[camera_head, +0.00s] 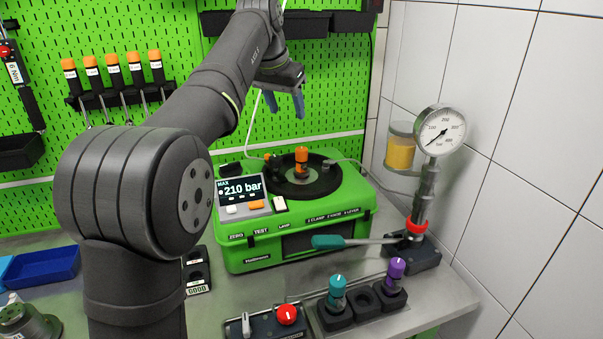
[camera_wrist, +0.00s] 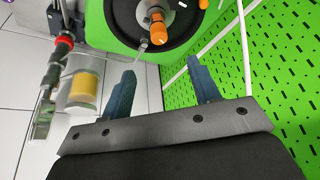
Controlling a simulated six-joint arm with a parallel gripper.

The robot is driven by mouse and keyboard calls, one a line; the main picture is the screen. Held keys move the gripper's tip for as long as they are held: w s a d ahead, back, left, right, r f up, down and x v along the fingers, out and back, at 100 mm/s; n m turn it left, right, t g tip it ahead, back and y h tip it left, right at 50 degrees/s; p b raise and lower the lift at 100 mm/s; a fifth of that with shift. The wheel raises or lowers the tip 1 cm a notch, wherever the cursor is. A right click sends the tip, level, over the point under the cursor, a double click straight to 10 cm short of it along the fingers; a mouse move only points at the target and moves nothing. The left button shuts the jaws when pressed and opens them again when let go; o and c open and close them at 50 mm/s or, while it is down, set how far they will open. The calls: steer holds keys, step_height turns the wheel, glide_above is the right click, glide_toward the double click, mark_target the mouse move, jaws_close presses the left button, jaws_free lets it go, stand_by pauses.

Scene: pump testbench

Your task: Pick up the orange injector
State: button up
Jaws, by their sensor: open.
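The orange injector (camera_head: 301,160) stands upright on the round black plate (camera_head: 327,183) on top of the green test machine (camera_head: 247,236). In the wrist view the injector (camera_wrist: 157,30) shows beyond the fingertips. My gripper (camera_head: 285,104) is open and empty, above and behind the machine, near the green pegboard. In the wrist view my gripper's two blue fingers (camera_wrist: 160,75) are apart with nothing between them. The gripper does not touch the injector.
A pressure gauge pump (camera_head: 437,133) with a teal-handled lever (camera_head: 330,242) stands right of the machine. A holder at the front carries a teal injector (camera_head: 337,294) and a purple injector (camera_head: 396,272). A thin hose (camera_head: 350,164) runs near the plate.

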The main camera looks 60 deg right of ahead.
mark_target(300, 150)
steer(key=x, duration=1.7)
steer(key=shift+s+d+f, duration=0.1)
steer(key=shift+s+f, duration=0.05)
jaws_close()
